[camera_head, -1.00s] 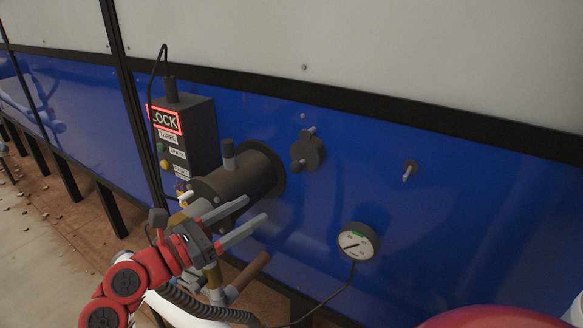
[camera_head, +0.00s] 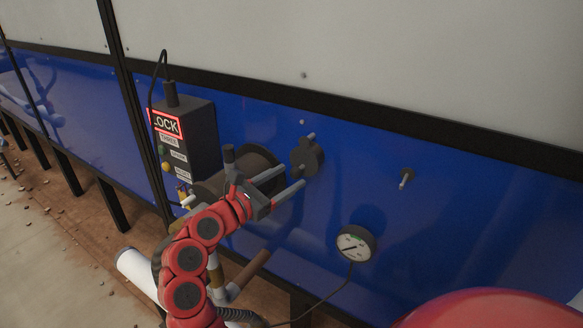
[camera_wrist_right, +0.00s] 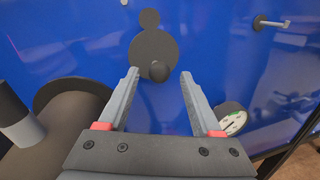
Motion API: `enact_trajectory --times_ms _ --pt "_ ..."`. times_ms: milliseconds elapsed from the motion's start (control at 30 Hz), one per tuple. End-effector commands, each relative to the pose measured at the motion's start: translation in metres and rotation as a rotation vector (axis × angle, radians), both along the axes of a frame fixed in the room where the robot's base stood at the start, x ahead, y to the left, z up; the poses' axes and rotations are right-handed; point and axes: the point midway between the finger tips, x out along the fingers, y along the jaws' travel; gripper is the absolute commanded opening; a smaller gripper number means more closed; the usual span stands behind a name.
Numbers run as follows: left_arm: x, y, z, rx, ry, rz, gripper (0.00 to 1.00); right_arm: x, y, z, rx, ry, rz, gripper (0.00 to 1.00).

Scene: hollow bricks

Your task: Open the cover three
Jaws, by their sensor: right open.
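A small dark round cover (camera_head: 307,157) with a knob sits on the blue wall; it also shows in the wrist view (camera_wrist_right: 150,47), its knob between my fingertips in the picture. My right gripper (camera_head: 293,177) is open and empty, its fingers pointing at the cover from the lower left. In the wrist view the right gripper (camera_wrist_right: 160,72) has a finger to each side of the knob; I cannot tell whether they touch it. A dark box (camera_head: 188,140) with a lit red LOCK sign hangs left. My left gripper is not in view.
A thick dark pipe stub (camera_head: 256,162) juts from the wall left of the cover, partly behind my gripper. A round gauge (camera_head: 355,244) on a cable is at lower right. A small peg (camera_head: 405,178) sticks out further right. The wall between is clear.

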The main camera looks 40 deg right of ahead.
Motion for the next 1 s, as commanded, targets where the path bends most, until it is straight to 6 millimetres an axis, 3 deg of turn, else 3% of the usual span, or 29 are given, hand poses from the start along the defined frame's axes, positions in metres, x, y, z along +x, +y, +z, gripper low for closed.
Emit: enact_trajectory --times_ms 200,500,867,1000 --pt "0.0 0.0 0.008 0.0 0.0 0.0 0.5 0.004 -0.02 0.001 -0.002 0.001 0.001 0.66" --pt "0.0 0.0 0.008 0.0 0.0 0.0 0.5 0.005 -0.021 0.0 -0.002 0.001 0.002 0.66" --pt "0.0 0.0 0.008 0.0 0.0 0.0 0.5 0.005 -0.021 0.0 -0.001 0.001 0.001 0.01" --pt "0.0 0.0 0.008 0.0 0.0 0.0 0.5 0.005 -0.021 0.0 -0.002 0.001 0.001 0.0"
